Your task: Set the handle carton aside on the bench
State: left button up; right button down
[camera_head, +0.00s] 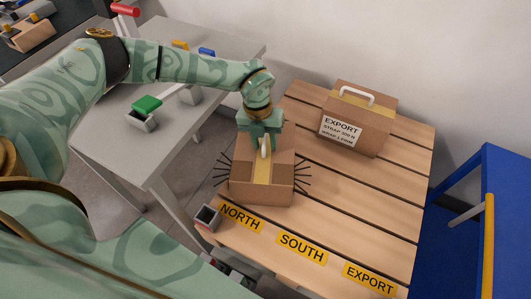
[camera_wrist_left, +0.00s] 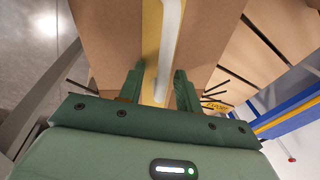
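A brown carton (camera_head: 265,190) with yellow tape and a white handle sits at the left side of the slatted wooden bench top. My left gripper (camera_head: 264,146) is over it, fingers pointing down on either side of the handle. In the left wrist view the white handle (camera_wrist_left: 164,75) runs between the two green fingers (camera_wrist_left: 158,88), with gaps beside it, so the gripper looks open. Thin black strands stick out from both sides of this carton. A second handled carton (camera_head: 357,118), labelled EXPORT, stands at the back of the slatted top. My right gripper is not in view.
The slatted top (camera_head: 345,200) has free room in its middle and right. NORTH (camera_head: 241,217), SOUTH (camera_head: 301,248) and EXPORT (camera_head: 369,279) labels line its front edge. A grey table (camera_head: 120,110) holds a green-topped block (camera_head: 146,107). A blue frame (camera_head: 492,190) stands right.

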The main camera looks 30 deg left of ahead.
pick_arm(q)
jog(key=shift+r, duration=0.1)
grip_shut()
dwell(1.1)
